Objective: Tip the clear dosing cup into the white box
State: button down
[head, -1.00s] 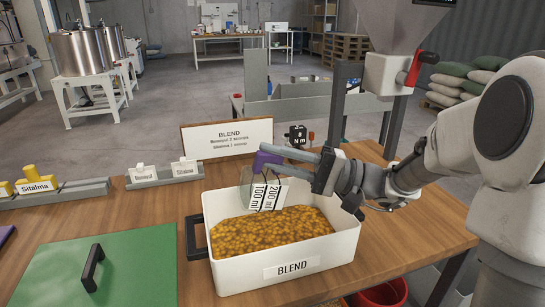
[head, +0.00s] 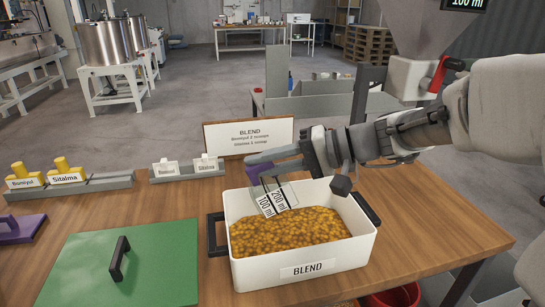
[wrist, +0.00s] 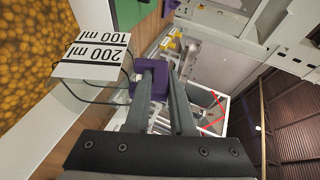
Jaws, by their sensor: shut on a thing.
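The clear dosing cup (head: 290,193) has a purple handle (head: 268,173) and a white 100 ml / 200 ml label. My gripper (head: 262,165) is shut on that handle. The cup is tilted over the back left part of the white box (head: 308,271), marked BLEND. The box holds a layer of golden-brown pellets (head: 290,232). In the wrist view the purple handle (wrist: 150,79) is between my fingers, and the label (wrist: 93,55) shows beside the pellets. I see no pellets in the cup, but its inside is partly hidden.
A green board (head: 130,268) with a black handle lies left of the box. A BLEND sign (head: 249,135) stands behind it. Label holders (head: 187,169) and yellow-knobbed pieces (head: 66,172) stand at the back left. A hopper with a red lever (head: 440,75) is at upper right.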

aim_at(246, 168)
jog(key=shift+s+a+r+n+h+p, duration=0.2)
jog(key=shift+a+h+p, duration=0.1)
jog(key=shift+a+h, duration=0.2)
jog(key=shift+s+a+r+n+h+p, duration=0.1)
jog(key=shift+a+n+h+p, duration=0.1)
jog(key=shift+a+h+p, duration=0.3)
jog(key=shift+f+h, duration=0.2)
jog(key=shift+h, duration=0.3)
jog(key=shift+s+a+f+n+h+p, duration=0.15)
jog(key=shift+a+n+h+p, duration=0.15)
jog(key=shift+a+h+p, duration=0.4)
jog(key=h+p, duration=0.1)
jog(key=f+t+h+p, duration=0.1)
jog(key=shift+s+a+f+n+h, duration=0.1)
jog(key=shift+a+f+n+h, duration=0.05)
jog(key=shift+f+n+h, duration=0.2)
jog(key=shift+f+n+t+h+p, duration=0.35)
jog(key=shift+f+t+h+p, duration=0.15)
jog(key=shift+f+h+p, duration=1.4)
jog(key=shift+r+b, duration=0.2)
jog(key=shift+b, duration=0.1)
